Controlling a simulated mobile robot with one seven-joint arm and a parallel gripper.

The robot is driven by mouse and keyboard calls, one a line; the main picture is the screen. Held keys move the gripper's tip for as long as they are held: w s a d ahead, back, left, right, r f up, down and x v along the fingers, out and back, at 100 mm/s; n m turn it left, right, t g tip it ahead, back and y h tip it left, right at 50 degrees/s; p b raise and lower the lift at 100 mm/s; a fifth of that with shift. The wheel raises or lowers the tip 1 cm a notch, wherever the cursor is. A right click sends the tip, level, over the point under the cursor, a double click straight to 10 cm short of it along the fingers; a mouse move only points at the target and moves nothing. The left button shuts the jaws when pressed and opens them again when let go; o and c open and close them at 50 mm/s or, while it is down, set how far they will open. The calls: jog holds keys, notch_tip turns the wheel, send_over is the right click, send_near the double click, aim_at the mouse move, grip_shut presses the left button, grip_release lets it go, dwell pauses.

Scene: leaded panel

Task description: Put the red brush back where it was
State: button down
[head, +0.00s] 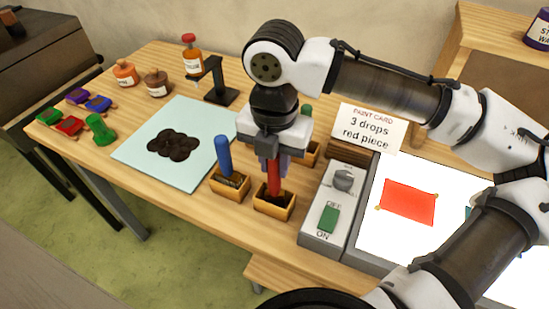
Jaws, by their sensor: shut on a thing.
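The red brush (274,178) stands upright with its handle top between the fingers of my gripper (273,160). My gripper is shut on it and points straight down. The brush's lower end is in or just over the front wooden holder box (275,212); I cannot tell whether it touches the bottom. A blue brush (223,155) leans upright in the wooden box to the left (230,194). Part of a green handle (306,110) shows behind my gripper, with another wooden box (313,157) below it, partly hidden.
A grey switch box (318,235) stands close right of the holders, beside a lit panel (370,235) with a red piece (408,202). A pale blue sheet (200,125) with dark blobs lies left. A card (370,128) reads "3 drops red piece". Bottles and coloured blocks stand farther left.

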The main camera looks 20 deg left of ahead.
jog(key=shift+f, duration=0.3)
jog(key=c, duration=1.2)
grip_release()
jog(key=shift+o, duration=0.2)
jog(key=shift+r, duration=0.1)
